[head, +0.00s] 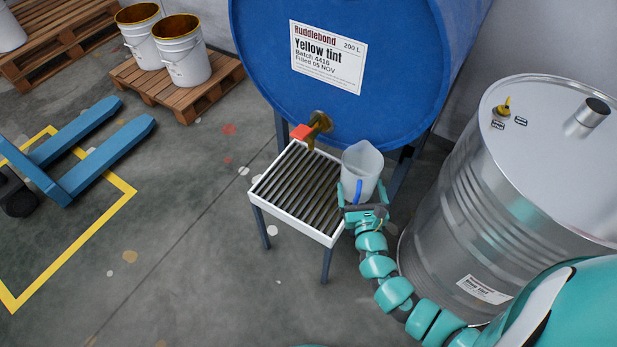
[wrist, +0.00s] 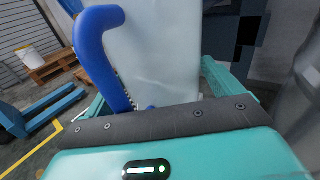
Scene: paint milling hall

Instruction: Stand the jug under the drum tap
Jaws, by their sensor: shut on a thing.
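The jug (head: 361,168) is translucent white with a blue handle. My gripper (head: 362,193) is shut on it at the right side of the grated stand, and the jug looks upright. In the wrist view the jug (wrist: 155,60) fills the middle, with its blue handle (wrist: 97,50) on the left. The drum tap (head: 318,124), brass with a red part, sticks out of the blue drum (head: 400,80) above the back of the grate (head: 298,190). The jug is to the right of the tap, not below it. I cannot tell whether its base touches the stand.
A steel drum (head: 450,190) stands close on the right of my arm. White buckets (head: 183,62) stand on a pallet (head: 205,95) at the back left. A blue pallet truck (head: 105,150) is on the left. The floor before the stand is clear.

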